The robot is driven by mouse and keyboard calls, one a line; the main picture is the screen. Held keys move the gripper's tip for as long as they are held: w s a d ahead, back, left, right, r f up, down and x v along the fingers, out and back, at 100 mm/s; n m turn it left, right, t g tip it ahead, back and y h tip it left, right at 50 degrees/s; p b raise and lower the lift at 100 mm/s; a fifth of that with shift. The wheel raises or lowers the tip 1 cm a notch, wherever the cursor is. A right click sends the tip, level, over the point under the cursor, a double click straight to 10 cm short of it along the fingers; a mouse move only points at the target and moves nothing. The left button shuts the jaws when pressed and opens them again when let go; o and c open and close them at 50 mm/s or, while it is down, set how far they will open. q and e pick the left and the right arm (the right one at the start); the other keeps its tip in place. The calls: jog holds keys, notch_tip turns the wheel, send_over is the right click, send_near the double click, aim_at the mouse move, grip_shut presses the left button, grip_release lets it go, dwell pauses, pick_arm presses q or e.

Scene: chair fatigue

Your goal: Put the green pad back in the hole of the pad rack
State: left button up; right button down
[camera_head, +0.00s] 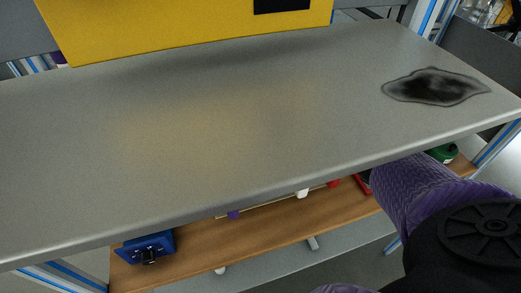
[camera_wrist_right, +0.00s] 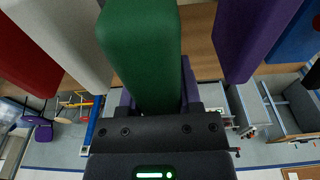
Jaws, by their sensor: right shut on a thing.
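In the right wrist view, the green pad (camera_wrist_right: 140,50) is a long block between the fingers of my right gripper (camera_wrist_right: 158,92), which is shut on it. Behind the pad is a brown wooden board (camera_wrist_right: 200,40), seemingly part of the pad rack. A white pad (camera_wrist_right: 65,40) and a red pad (camera_wrist_right: 25,60) are left of the green pad, a purple pad (camera_wrist_right: 255,35) and a blue pad (camera_wrist_right: 300,35) right of it. The hole is not visible. In the head view my right arm reaches under the table edge and its gripper is hidden. My left gripper is not in view.
A grey tabletop (camera_head: 230,120) with a black stain (camera_head: 435,87) overhangs the wooden shelf (camera_head: 270,235). A blue box-like thing (camera_head: 147,247) is at the shelf's left end. A yellow panel (camera_head: 180,30) stands at the back. The tabletop is otherwise bare.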

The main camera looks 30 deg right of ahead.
jog(key=shift+f+b, duration=0.3)
jog(key=shift+f, duration=0.6)
jog(key=shift+p, duration=0.45)
jog(key=shift+p, duration=0.35)
jog(key=shift+r, duration=0.1)
dwell(0.5)
jog(key=shift+p, duration=0.4)
jog(key=shift+f+b, duration=1.35)
jog(key=shift+f, duration=0.8)
